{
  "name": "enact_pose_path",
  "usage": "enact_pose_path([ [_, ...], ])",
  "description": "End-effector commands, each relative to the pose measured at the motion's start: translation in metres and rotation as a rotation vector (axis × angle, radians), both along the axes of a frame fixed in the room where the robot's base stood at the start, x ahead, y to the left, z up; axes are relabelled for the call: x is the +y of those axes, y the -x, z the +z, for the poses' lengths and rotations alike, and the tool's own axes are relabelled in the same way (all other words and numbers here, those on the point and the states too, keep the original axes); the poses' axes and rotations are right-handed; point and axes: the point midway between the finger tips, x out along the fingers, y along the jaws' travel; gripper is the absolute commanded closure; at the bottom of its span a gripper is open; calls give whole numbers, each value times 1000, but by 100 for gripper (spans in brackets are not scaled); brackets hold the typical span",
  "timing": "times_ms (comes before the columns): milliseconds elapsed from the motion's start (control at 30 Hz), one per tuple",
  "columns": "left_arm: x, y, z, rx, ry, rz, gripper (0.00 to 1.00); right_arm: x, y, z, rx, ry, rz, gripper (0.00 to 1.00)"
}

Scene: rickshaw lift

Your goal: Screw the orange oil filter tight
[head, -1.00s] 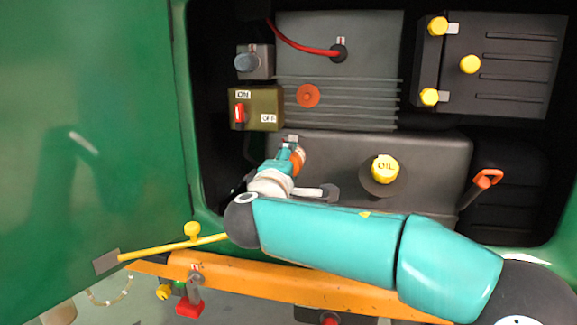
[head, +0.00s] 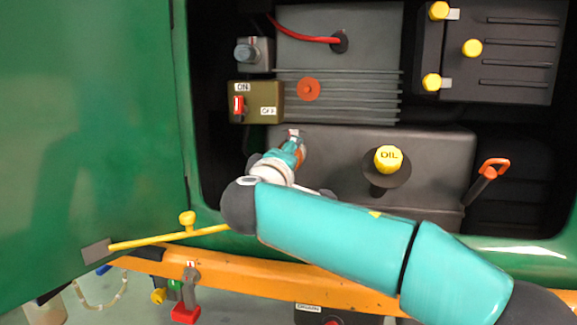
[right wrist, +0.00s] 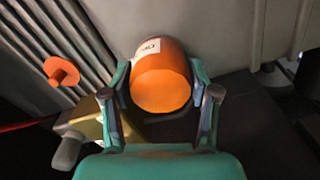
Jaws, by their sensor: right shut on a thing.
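The orange oil filter (right wrist: 162,85) sits against the grey engine block in the right wrist view, with a white label on its upper side. My right gripper (right wrist: 163,98) has its two fingers on either side of the filter and is shut on it. In the head view my right gripper (head: 291,152) reaches in from the right, low in the engine bay. There it hides most of the filter, and only a bit of orange (head: 301,156) shows beside the fingers. My left gripper is not in view.
A yellow oil cap (head: 388,158) stands right of the gripper. A switch box (head: 256,102) with a red switch and an orange disc (head: 308,90) are above it. The open green door (head: 90,130) stands at left, with a yellow rod (head: 150,241) below. An orange beam (head: 270,282) crosses the front.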

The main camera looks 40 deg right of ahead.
Motion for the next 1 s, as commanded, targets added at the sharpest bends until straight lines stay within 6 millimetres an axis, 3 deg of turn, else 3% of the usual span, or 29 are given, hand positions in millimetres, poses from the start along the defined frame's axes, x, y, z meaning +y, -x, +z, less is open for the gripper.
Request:
enact_pose_path([
  [467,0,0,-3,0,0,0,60,-2,1,8,-34,-8,0,82],
  [900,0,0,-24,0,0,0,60,-3,1,5,-143,-102,-1,82],
  [933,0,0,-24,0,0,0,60,-3,1,7,-148,-106,-2,39],
  [1000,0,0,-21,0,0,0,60,-3,1,8,-145,-104,-1,27],
])
